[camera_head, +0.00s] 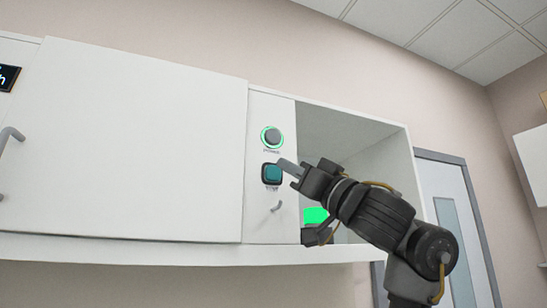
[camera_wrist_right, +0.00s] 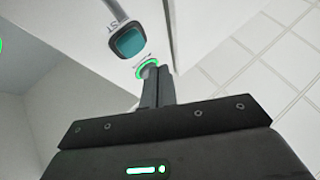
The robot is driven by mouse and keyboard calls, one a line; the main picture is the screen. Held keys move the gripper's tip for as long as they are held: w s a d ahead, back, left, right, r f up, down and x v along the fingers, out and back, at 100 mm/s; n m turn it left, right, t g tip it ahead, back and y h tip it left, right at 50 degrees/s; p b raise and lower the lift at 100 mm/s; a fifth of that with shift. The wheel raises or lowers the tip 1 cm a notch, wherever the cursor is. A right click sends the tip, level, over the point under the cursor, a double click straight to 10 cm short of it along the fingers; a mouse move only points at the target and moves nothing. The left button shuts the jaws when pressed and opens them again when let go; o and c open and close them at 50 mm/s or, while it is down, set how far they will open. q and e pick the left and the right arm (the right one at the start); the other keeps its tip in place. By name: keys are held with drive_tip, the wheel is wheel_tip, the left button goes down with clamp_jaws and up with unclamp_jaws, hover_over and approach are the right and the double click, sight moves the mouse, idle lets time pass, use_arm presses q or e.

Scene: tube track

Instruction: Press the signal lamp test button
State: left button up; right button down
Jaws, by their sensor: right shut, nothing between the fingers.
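The test button (camera_head: 271,174) is a dark square-framed button with a teal face on the white cabinet's narrow panel. It also shows in the right wrist view (camera_wrist_right: 130,42), with part of its lettering beside it. My right gripper (camera_head: 284,164) is shut and empty, its fingertips by the button's upper right edge in the head view. In the right wrist view its closed fingers (camera_wrist_right: 158,86) point toward the panel and overlap the green-ringed round button, beside the test button. I cannot tell whether the fingertips touch the panel. My left gripper is not in view.
The round button (camera_head: 272,138) with a lit green ring sits above the test button. A small grey lever or hook (camera_head: 277,206) sticks out below it. An open compartment (camera_head: 345,150) lies to the right, and a closed white door (camera_head: 135,140) to the left.

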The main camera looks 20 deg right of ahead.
sight(270, 167)
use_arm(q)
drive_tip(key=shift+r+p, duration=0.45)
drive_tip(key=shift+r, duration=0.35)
use_arm(e)
drive_tip(key=shift+w, duration=1.35)
drive_tip(key=shift+w, duration=0.15)
drive_tip(key=shift+w+d, duration=0.1)
drive_tip(key=shift+w, duration=0.2)
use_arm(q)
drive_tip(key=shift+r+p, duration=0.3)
use_arm(e)
drive_tip(key=shift+w, duration=0.45)
idle(0.6)
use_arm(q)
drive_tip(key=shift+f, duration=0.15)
use_arm(e)
drive_tip(key=shift+s, duration=0.1)
drive_tip(key=shift+s+f+b, duration=0.15)
drive_tip(key=shift+s+b, duration=0.4)
drive_tip(key=shift+b, duration=0.25)
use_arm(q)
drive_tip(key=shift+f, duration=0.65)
use_arm(e)
drive_tip(key=shift+s, duration=0.2)
